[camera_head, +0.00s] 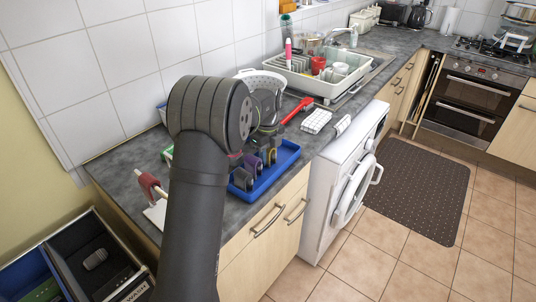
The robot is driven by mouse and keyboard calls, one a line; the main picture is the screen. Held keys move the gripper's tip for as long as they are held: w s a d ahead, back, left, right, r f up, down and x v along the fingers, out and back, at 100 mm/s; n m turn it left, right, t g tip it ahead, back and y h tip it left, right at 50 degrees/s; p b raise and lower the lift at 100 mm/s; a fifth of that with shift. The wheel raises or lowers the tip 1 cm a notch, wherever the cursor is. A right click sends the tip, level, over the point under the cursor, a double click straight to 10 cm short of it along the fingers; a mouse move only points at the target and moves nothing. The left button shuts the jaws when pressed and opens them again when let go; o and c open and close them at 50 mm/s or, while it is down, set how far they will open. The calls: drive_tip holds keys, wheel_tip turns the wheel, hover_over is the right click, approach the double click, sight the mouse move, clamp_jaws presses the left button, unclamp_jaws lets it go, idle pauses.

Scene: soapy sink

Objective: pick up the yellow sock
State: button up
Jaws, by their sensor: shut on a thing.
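My dark arm reaches over the counter, and my gripper (268,134) is partly hidden by its links. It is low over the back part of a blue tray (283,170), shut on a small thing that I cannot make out. Several small dark grey and purplish items (250,166) stand in the tray, just below and beside the gripper. I cannot pick out a clearly yellow sock in this view; it may be hidden by the arm or the gripper.
A red-handled tool (296,110) and a white checked cloth (316,121) lie right of the gripper. A white dish rack (318,76) stands farther back by the sink. A red-and-white item (150,184) is at left. A dark open box (92,262) sits below the counter.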

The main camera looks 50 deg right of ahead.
drive_tip(key=shift+r, duration=0.15)
wheel_tip(320, 180, up, 4)
drive_tip(key=shift+r, duration=0.1)
drive_tip(key=s+r, duration=0.6)
drive_tip(key=s, duration=0.5)
drive_tip(key=shift+n, duration=0.5)
drive_tip(key=w+a+r, duration=0.3)
drive_tip(key=w+a, duration=0.1)
drive_tip(key=a, duration=0.5)
drive_tip(key=w+a+r, duration=0.3)
drive_tip(key=w+a, duration=0.2)
drive_tip(key=a, duration=0.4)
drive_tip(key=w+a+r, duration=0.2)
drive_tip(key=w+a, duration=0.2)
drive_tip(key=a, duration=0.5)
drive_tip(key=shift+w+r, duration=0.15)
drive_tip(key=shift+r, duration=0.25)
drive_tip(key=a, duration=0.9)
drive_tip(key=shift+a+r, duration=0.2)
drive_tip(key=shift+r, duration=0.2)
wheel_tip(320, 180, down, 11)
